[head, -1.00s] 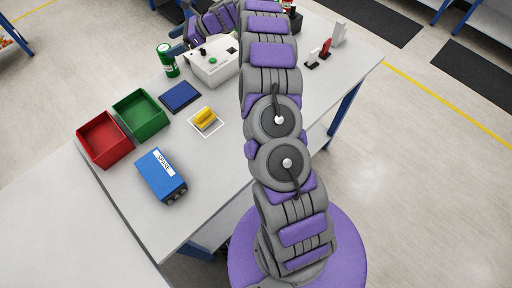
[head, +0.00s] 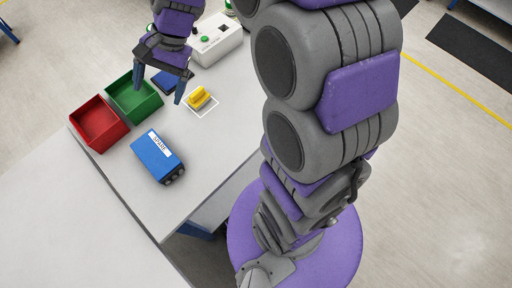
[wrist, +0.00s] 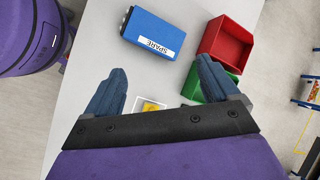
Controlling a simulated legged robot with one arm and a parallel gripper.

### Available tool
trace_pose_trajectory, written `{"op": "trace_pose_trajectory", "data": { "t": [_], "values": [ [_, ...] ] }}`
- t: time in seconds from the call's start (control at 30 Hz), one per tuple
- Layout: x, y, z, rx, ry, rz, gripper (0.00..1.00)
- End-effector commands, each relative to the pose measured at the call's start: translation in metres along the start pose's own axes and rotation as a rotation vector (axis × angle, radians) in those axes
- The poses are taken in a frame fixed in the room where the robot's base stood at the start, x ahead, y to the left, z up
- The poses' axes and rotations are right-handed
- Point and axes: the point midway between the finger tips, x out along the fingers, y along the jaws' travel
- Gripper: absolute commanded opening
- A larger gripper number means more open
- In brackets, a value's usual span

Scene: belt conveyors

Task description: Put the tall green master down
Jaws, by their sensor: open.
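My gripper (head: 160,92) is open and empty, fingers pointing down, over the table near the green bin and the blue pad. In the wrist view my gripper (wrist: 160,76) shows both fingers spread with nothing between the tips. The tall green cylinder, seen earlier left of the white control box, cannot be made out now; my arm covers that area. A small green and white thing (head: 229,7) shows at the top edge, too cut off to identify.
A red bin (head: 98,123) and a green bin (head: 128,113) stand left. A blue box marked SPARE (head: 158,157) lies nearer. A yellow piece (head: 199,97) sits in a white outlined square. A blue pad (head: 163,82) and white control box (head: 222,42) are behind.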

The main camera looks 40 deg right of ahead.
Motion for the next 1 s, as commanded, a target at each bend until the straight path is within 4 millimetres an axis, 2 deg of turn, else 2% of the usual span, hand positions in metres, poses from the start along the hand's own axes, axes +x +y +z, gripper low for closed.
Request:
{"op": "trace_pose_trajectory", "data": {
  "t": [0.03,0.1,0.3,0.6,0.7,0.8,1.0],
  "values": [
    [-0.001,0.014,0.015,-0.051,0.014,0.034,0.88],
    [-0.001,0.035,0.031,-0.123,0.032,0.086,0.88],
    [-0.001,0.101,0.070,-0.323,0.075,0.242,0.88],
    [-0.005,0.198,0.109,-0.580,0.108,0.463,0.88],
    [-0.006,0.220,0.115,-0.635,0.112,0.512,0.88],
    [-0.006,0.234,0.119,-0.667,0.109,0.543,0.88],
    [-0.007,0.241,0.120,-0.685,0.110,0.559,0.88]
  ]
}}
